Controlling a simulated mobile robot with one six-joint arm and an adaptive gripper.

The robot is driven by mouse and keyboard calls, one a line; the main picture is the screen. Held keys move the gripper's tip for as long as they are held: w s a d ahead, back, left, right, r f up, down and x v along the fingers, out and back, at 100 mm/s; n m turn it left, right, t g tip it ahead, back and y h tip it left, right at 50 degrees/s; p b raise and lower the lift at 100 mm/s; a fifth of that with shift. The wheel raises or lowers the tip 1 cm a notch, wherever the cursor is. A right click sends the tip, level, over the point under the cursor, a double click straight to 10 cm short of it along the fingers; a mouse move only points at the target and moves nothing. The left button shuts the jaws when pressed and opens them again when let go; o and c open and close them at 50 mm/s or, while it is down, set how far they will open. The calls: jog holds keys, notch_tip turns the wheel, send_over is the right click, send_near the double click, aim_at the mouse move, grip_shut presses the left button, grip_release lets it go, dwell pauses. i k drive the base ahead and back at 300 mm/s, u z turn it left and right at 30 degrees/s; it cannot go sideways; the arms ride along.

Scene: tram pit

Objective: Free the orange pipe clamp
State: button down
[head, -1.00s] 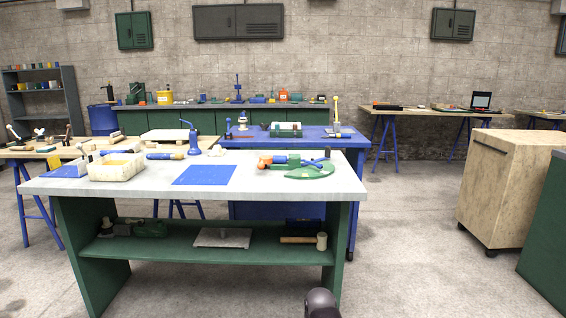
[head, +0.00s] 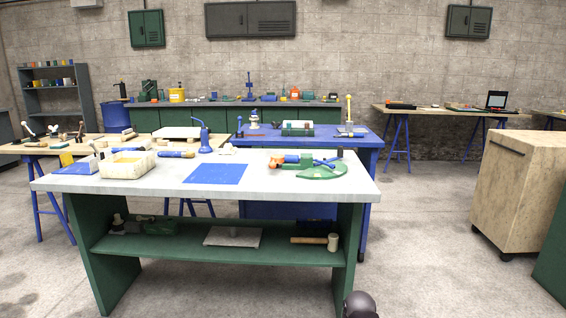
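An orange piece (head: 277,162), likely the orange pipe clamp, shows small on the near workbench (head: 340,190), right of its middle. It sits at the left end of a blue and green vise-like device (head: 305,161) with a round green base (head: 322,172). Whether the vise grips the orange piece is too small to tell. My gripper does not show. Only a dark rounded part, which looks like mine, shows at the bottom edge, right of the middle.
A blue mat (head: 216,173) lies on the bench, left of the vise. A white bin (head: 127,164) stands at the left. A mallet (head: 332,242) lies on the lower shelf. A wooden cabinet (head: 520,190) stands at the right. The floor between it and the bench is clear.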

aim_at(276, 158)
jog(key=u, duration=0.05)
jog(key=i, duration=1)
jog(key=z, duration=0.05)
